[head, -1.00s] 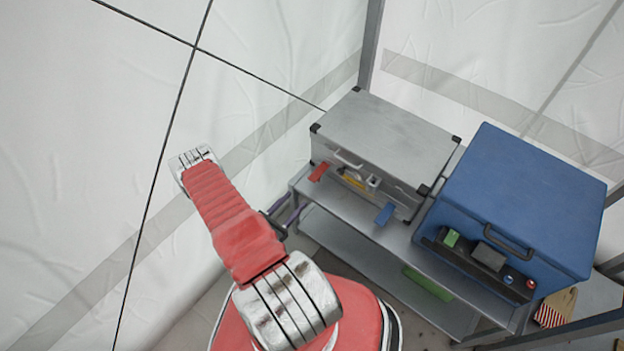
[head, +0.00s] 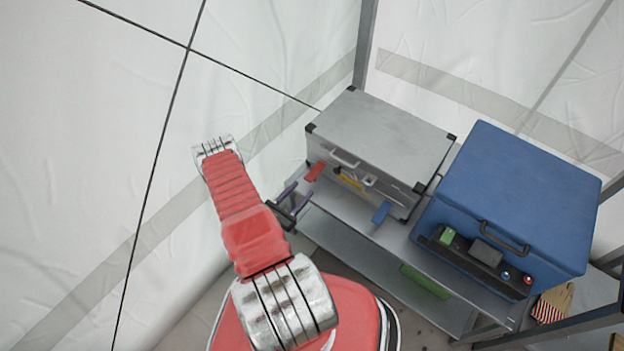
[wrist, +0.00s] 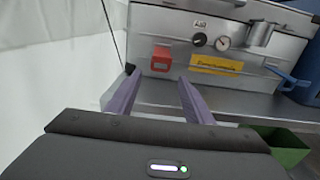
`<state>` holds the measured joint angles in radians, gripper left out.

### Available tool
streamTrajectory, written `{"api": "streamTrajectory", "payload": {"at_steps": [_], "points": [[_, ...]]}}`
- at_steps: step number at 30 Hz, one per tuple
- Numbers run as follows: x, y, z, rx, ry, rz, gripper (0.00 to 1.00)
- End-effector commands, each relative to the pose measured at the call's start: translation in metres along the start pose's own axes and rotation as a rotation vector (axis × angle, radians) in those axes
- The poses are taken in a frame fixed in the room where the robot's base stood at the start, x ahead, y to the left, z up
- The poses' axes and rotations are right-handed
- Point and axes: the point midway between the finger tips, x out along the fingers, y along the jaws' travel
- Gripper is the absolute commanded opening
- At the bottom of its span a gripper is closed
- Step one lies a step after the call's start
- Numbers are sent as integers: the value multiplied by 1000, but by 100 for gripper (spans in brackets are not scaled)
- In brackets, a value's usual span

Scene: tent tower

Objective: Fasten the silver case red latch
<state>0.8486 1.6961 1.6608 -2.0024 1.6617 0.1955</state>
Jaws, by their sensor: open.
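The silver case (head: 382,132) stands on a metal shelf with its lid down. Its red latch (head: 314,172) sticks out from the left of its front face. In the wrist view the red latch (wrist: 161,58) lies ahead of my gripper, slightly above the gap between the fingertips. The blue latch (head: 382,212) sticks out at the right of the front, and part of it shows in the wrist view (wrist: 287,78). My gripper (head: 299,200) is open and empty, with two purple fingers, in front of and below the red latch. The fingertips (wrist: 158,82) appear apart from it.
The metal shelf (head: 345,222) runs under the case. A blue box (head: 522,190) with a handle stands right of it. A yellow label (wrist: 216,65) and gauges are on the case front. A green bin (head: 427,282) sits lower. White tent wall is at left.

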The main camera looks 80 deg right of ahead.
Motion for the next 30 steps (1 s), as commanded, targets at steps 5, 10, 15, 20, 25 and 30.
{"api": "streamTrajectory", "payload": {"at_steps": [5,10,15,20,25,30], "points": [[22,-1,0,1,-1,-3,47],[44,-1,0,1,-1,-3,47],[64,0,0,1,-1,-2,47],[76,0,0,1,-1,-1,47],[79,0,0,0,-1,0,47],[79,0,0,0,0,-1,47]]}}
